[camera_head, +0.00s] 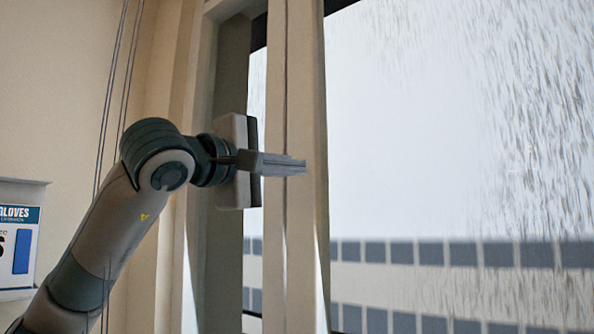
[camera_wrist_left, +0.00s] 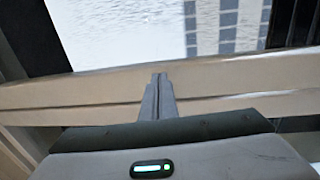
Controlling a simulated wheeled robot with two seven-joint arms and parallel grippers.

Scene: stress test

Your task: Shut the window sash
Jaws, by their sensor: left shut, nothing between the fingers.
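The window sash has a beige upright frame member (camera_head: 300,240) and a large glass pane (camera_head: 420,140) to its right in the head view. My left gripper (camera_head: 303,167) is shut and empty, its fingertips in front of the upright member. Whether the fingers touch it I cannot tell. In the left wrist view the shut fingers (camera_wrist_left: 158,80) reach over the beige sash member (camera_wrist_left: 230,80), which runs across the picture with the pane (camera_wrist_left: 130,35) beyond. A gap with glass and dark edging shows left of the upright. My right gripper is not in view.
A glove box (camera_head: 20,240) is on the wall at the lower left. Thin dark cords (camera_head: 118,90) hang along the beige wall near my left arm. A fixed beige window frame (camera_head: 190,230) stands behind my wrist. A building with dark windows shows through the glass.

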